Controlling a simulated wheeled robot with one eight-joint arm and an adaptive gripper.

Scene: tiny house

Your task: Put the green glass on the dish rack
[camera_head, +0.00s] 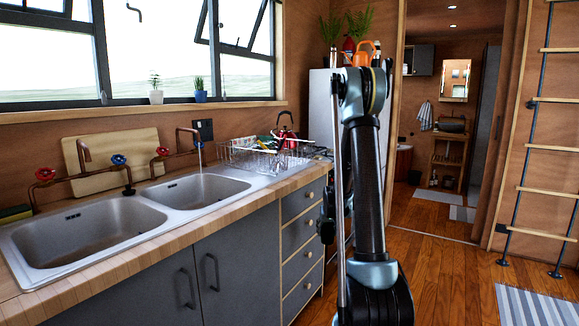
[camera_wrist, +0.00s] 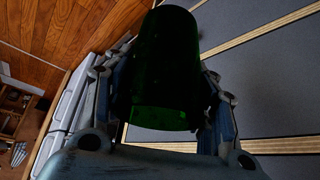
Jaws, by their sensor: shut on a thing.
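The green glass (camera_wrist: 168,65) is dark and cylindrical and fills the middle of the wrist view. My gripper (camera_wrist: 172,95) is shut on it, with one finger on each side. In the head view the glass is not visible, and part of my gripper (camera_head: 326,222) shows dark beside the drawer fronts, below counter height. The dish rack (camera_head: 256,153) is a wire rack on the counter right of the sinks, with several dishes in it.
The double sink (camera_head: 100,232) lies left of the rack. Grey drawers (camera_head: 302,230) stand below the counter (camera_head: 262,187). A red kettle (camera_head: 286,130) is behind the rack. My arm blocks part of the fridge (camera_head: 322,105). The wooden floor (camera_head: 450,275) at right is mostly clear.

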